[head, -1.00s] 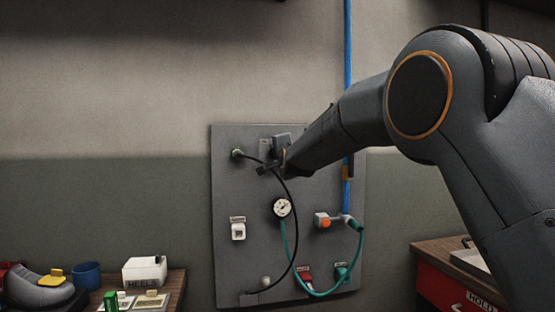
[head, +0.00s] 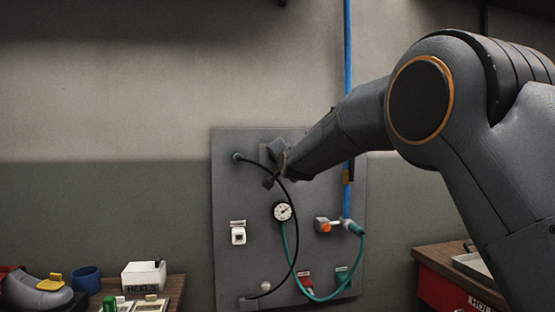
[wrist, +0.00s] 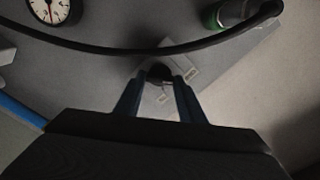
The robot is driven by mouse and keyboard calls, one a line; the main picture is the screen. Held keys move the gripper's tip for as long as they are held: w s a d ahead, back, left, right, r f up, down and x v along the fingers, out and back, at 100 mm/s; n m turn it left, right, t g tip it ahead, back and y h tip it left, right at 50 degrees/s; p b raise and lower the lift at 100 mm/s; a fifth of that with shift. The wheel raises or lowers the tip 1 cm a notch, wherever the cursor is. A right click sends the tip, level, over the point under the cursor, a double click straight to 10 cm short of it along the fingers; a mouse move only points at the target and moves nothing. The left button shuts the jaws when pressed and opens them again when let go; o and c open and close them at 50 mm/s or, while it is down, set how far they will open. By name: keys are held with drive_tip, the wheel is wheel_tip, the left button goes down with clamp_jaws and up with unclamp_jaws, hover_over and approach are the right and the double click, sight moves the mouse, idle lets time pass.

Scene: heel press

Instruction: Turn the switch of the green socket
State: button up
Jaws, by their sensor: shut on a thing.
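In the wrist view, my gripper (wrist: 159,84) is shut on a small dark knob, the switch (wrist: 158,73), with one finger on each side. Pale label plates lie beside the knob. The green socket (wrist: 222,14), a green ring around a dark plug, is at the upper right. In the head view, my gripper (head: 273,166) is at the upper part of the grey panel (head: 225,200), right of the plugged-in socket (head: 239,157). The switch is hidden there behind my gripper.
A black cable (head: 294,215) arcs from the plug down past my gripper, and crosses the wrist view close by. A gauge (head: 283,212), a white switch (head: 238,234) and a teal hose (head: 287,250) are lower on the panel. A blue pipe (head: 347,100) runs at the right.

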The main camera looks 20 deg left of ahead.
drive_tip(key=o, duration=1)
drive_tip(key=shift+o, duration=0.2)
drive_tip(key=shift+s, duration=0.15)
drive_tip(key=b+v, duration=0.2)
drive_tip(key=v, duration=0.5)
drive_tip(key=shift+s+d, duration=0.2)
drive_tip(key=shift+s, duration=0.1)
